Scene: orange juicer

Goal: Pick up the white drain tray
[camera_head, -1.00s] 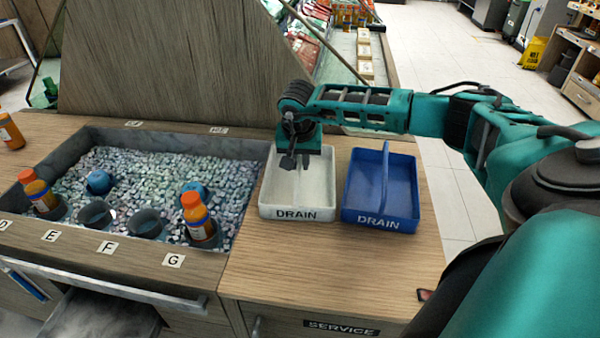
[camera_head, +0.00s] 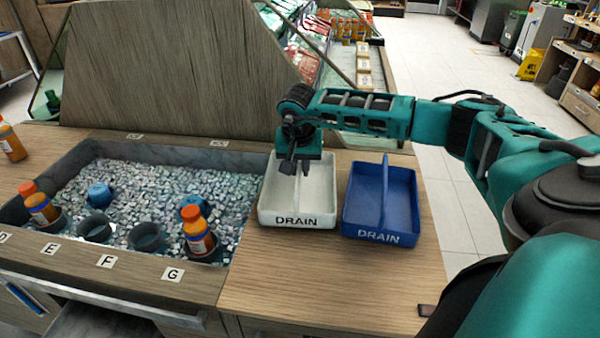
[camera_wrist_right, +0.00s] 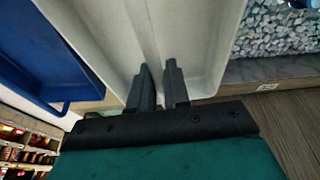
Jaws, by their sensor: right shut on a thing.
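The white drain tray (camera_head: 268,205), marked DRAIN and split by a middle divider, is at the right edge of the pebble-filled basin. My right gripper (camera_head: 294,168) reaches down at the tray's middle, toward its far side, and is shut on the divider. In the right wrist view the two fingers (camera_wrist_right: 160,78) lie on either side of the divider of the white tray (camera_wrist_right: 103,28). The tray looks level and seems slightly raised off the counter, though its underside is hidden. My left gripper is not in view.
A blue drain tray (camera_head: 380,234) stands close to the right of the white one. On the left, the pebble basin (camera_head: 140,180) holds orange-capped bottles (camera_head: 200,232) and cup holders. A tall wooden panel (camera_head: 180,80) rises behind. The counter in front (camera_head: 320,280) is clear.

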